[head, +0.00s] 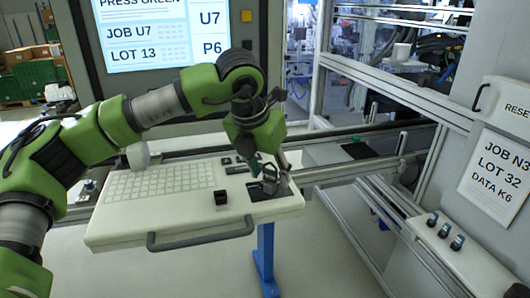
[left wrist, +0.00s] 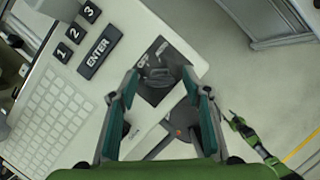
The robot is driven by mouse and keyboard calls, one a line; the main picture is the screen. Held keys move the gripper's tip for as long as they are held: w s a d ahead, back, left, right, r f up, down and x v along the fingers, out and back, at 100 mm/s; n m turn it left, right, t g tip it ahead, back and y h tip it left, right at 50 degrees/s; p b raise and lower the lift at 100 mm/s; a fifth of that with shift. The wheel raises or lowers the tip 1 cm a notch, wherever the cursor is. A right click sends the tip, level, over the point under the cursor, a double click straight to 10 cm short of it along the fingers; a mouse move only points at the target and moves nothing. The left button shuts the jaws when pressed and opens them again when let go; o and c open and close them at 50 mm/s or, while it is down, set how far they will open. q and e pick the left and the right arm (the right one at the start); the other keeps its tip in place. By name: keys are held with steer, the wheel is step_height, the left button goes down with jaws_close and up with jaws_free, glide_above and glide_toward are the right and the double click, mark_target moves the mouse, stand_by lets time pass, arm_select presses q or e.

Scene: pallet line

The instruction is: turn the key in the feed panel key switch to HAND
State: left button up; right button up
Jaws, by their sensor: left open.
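The key switch sits on a black square plate (left wrist: 152,94) at the right end of the white feed panel (head: 110,222). My left gripper (head: 268,174) is over the plate, pointing down. In the left wrist view its two teal fingers (left wrist: 162,80) are apart, one on each side of the key, with no contact visible.
A screen (head: 150,30) stands behind. A rail frame and a cabinet with knobs (head: 444,230) are at right.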

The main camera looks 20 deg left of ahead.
arm_select(q)
steer(key=shift+w+f, duration=0.2)
steer(key=shift+f, duration=0.35)
steer(key=c, duration=1.2)
arm_select(e)
steer(key=shift+s+d+r, duration=0.1)
steer(key=shift+s+d, duration=0.15)
steer(key=shift+s, duration=0.8)
steer(key=shift+w, duration=0.1)
